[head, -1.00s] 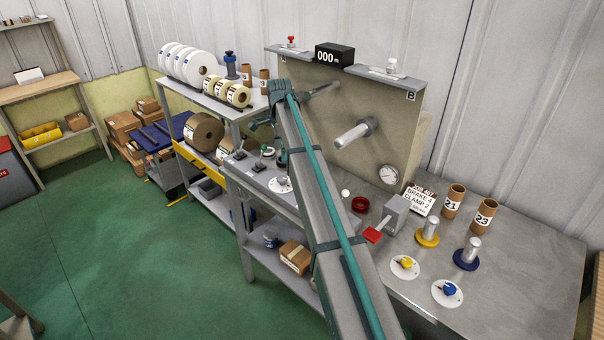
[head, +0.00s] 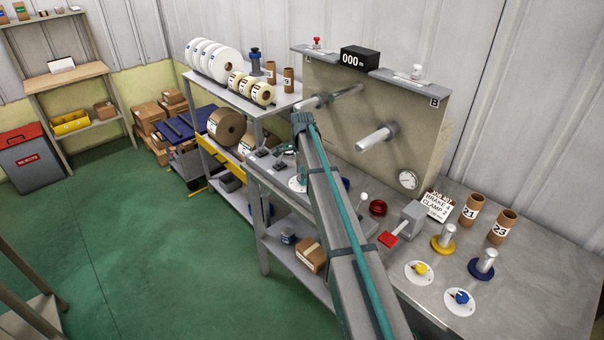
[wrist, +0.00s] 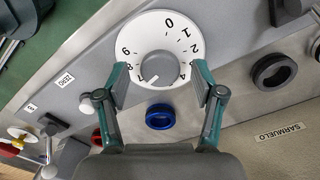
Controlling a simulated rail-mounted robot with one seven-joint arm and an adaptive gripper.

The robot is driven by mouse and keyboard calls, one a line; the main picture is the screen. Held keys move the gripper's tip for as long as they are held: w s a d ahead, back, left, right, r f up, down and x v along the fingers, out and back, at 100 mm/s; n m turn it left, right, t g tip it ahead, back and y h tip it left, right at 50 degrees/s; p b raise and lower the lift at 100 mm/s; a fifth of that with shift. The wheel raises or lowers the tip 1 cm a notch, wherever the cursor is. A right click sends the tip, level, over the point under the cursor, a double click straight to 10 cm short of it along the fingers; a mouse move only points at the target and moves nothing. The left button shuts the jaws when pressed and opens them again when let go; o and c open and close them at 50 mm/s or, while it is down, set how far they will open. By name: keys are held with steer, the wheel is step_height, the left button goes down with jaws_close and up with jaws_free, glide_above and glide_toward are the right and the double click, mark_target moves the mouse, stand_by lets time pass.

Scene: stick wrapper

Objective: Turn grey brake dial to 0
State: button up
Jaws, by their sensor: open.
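The grey brake dial (wrist: 153,68) is a round grey knob on a white numbered disc in the wrist view. A light mark on the knob points down and slightly left, away from the 0. My gripper (wrist: 160,82) is open, its fingertips on either side of the knob with gaps between. In the head view, part of a white disc (head: 297,184) shows beside my arm, and the fingers are hidden.
A blue ring-shaped part (wrist: 160,116) lies below the dial and a dark round part (wrist: 273,71) to the right. In the head view, a red knob (head: 378,207), a grey box with a red lever (head: 411,219) and yellow and blue dials stand on the bench.

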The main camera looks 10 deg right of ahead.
steer(key=shift+f, duration=0.15)
steer(key=c, duration=1.1)
steer(key=shift+c, duration=0.2)
